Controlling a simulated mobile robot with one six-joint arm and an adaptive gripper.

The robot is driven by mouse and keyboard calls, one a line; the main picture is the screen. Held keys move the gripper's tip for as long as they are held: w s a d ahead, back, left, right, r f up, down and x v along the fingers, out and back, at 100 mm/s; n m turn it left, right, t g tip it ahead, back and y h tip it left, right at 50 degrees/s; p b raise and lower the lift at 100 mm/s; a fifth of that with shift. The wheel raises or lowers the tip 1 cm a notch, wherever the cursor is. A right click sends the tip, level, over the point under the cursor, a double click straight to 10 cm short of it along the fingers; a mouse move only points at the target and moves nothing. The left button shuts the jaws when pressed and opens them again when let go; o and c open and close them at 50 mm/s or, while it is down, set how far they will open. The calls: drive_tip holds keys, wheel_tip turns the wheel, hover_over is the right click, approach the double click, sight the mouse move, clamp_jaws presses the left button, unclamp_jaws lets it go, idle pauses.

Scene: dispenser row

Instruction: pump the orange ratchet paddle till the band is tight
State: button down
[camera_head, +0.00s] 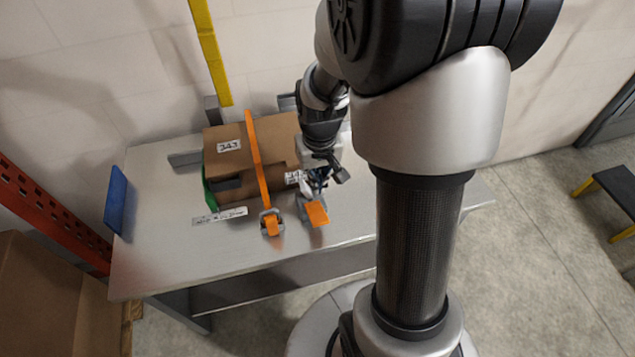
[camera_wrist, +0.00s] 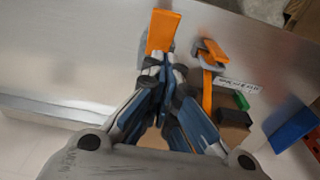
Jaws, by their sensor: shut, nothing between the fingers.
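An orange paddle (camera_head: 317,213) on a grey mount stands near the table's front edge. It also shows in the wrist view (camera_wrist: 162,30), just beyond my fingertips. My gripper (camera_wrist: 165,60) is shut and empty, its tips at the paddle's near edge; I cannot tell whether they touch. In the head view my gripper (camera_head: 319,188) is partly hidden by its own wrist. I cannot judge the band's tension.
The grey metal table (camera_head: 160,240) is clear at the front left. A blue block (camera_head: 117,200) stands at its left edge. A green piece (camera_head: 209,188) is beside the boxes. A white label strip (camera_head: 220,216) lies in front. A black-and-yellow step stool (camera_head: 620,185) is at right.

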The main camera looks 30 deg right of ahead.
drive_tip(key=b, duration=0.2)
hover_over(318, 216)
drive_tip(key=w, duration=0.1)
wheel_tip(318, 216, down, 8)
drive_tip(key=shift+w+d+r, duration=0.1)
drive_tip(key=shift+d, duration=0.05)
drive_tip(key=shift+s+f+b, duration=0.25)
drive_tip(key=shift+f+b, duration=0.05)
drive_tip(key=shift+f, duration=0.2)
drive_tip(key=shift+s+f+b, duration=0.25)
drive_tip(key=shift+f+b, duration=0.05)
drive_tip(key=shift+f, duration=0.2)
drive_tip(key=shift+s+a+f, duration=0.2)
drive_tip(key=shift+s+f, duration=0.05)
drive_tip(key=shift+f, duration=0.15)
